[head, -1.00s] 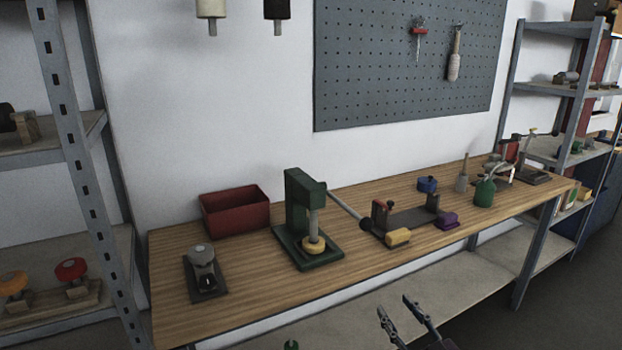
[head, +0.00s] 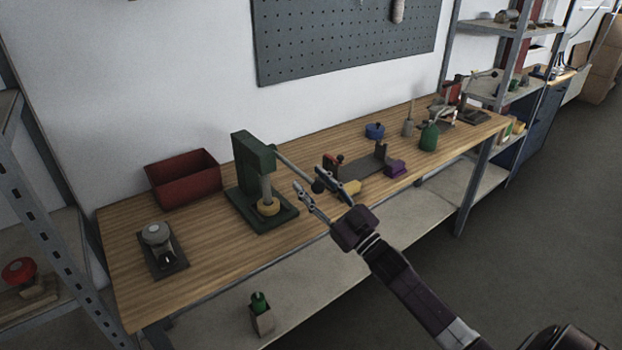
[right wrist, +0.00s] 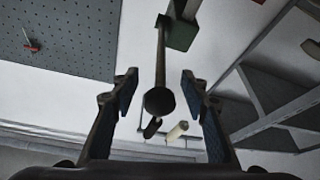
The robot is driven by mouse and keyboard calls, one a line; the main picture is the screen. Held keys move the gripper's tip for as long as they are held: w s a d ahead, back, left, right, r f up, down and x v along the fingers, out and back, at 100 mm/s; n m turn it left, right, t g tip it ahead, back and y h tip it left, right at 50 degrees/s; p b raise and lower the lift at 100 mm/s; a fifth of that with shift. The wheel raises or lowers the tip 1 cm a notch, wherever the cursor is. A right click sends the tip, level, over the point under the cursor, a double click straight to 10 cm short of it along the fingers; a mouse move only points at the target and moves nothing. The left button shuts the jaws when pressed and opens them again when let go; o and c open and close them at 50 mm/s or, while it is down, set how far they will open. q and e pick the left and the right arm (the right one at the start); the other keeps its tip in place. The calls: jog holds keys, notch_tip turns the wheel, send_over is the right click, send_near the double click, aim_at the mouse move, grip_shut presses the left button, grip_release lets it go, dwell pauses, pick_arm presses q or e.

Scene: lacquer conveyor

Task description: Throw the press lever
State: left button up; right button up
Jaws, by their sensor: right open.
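The green press (head: 256,172) stands on the wooden bench, with a yellow round piece (head: 268,206) under its ram. Its lever (head: 295,166) slopes down to the right and ends in a dark knob (head: 318,186). My right gripper (head: 309,190) is open, with its fingers around or close to the knob in the head view. In the right wrist view the knob (right wrist: 159,101) shows between the two open fingers (right wrist: 159,85), touching neither, and the lever rod (right wrist: 161,55) runs up to the green press (right wrist: 183,30). My left gripper is not in view.
A red bin (head: 184,180) and a grey-knobbed device on a dark plate (head: 165,250) are left of the press. Shelves flank the bench (head: 215,250).

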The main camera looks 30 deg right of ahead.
jog(key=shift+w+r, duration=0.1)
jog(key=shift+w, duration=0.15)
grip_shut()
dwell(0.3)
